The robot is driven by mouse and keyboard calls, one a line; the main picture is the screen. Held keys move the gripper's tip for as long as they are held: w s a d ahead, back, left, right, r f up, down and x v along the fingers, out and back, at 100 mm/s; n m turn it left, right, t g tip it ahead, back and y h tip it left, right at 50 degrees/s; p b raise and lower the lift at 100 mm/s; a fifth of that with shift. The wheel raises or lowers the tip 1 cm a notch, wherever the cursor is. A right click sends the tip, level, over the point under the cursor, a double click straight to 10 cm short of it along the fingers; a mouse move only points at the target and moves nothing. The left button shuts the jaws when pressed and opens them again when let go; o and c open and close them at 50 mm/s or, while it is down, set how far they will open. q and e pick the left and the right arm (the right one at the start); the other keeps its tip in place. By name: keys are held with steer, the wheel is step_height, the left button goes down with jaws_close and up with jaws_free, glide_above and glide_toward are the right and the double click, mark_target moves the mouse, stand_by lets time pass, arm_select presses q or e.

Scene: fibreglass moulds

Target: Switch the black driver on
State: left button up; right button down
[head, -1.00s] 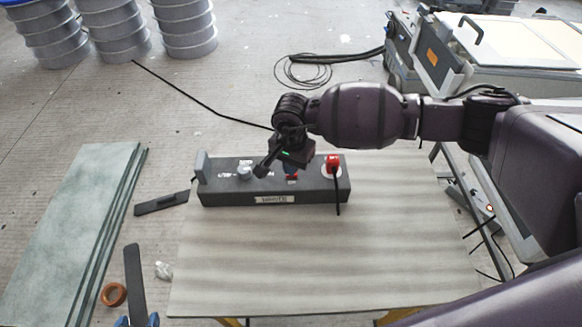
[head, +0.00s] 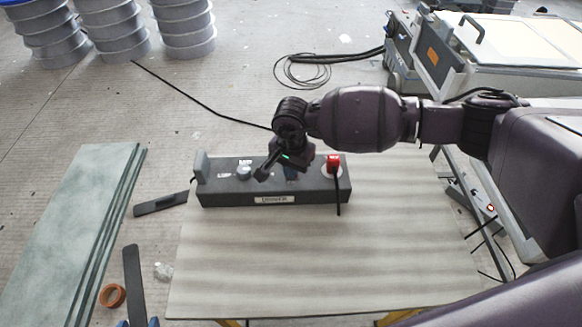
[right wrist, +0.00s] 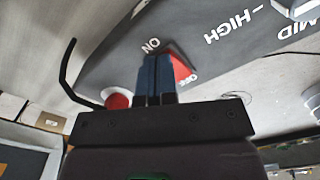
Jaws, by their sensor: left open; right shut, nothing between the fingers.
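The black driver (head: 225,190) is a long dark box on the bench, with a white label on its front. Its red rocker switch (right wrist: 182,68) sits between the words ON and OFF in the right wrist view. My right gripper (head: 291,174) is shut and empty, its blue tips over the switch. In the right wrist view the tips (right wrist: 156,75) hide part of the rocker and appear to touch it, on the ON side. I cannot tell which way the rocker is tipped.
The driver also carries a grey knob (head: 244,171) and a red plug-like part (head: 333,162) with a black lead. The bench top (head: 320,260) is clear in front. A dark strip (head: 134,280) and an orange ring (head: 113,295) lie at lower left.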

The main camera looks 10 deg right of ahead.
arm_select(q)
steer(key=shift+s+f, duration=0.15)
steer(key=shift+f, duration=0.05)
arm_select(e)
steer(key=shift+f, duration=0.3)
arm_select(q)
steer(key=shift+r, duration=0.1)
arm_select(e)
steer(key=shift+r, duration=0.15)
steer(key=shift+r+p, duration=1.35)
steer(key=shift+r, duration=2.1)
arm_select(q)
steer(key=shift+t, duration=0.3)
steer(key=r, duration=0.1)
steer(key=w+r, duration=0.1)
steer(key=r, duration=0.2)
steer(key=shift+w+r, duration=0.1)
steer(key=shift+w, duration=0.15)
arm_select(e)
steer(key=shift+f, duration=0.1)
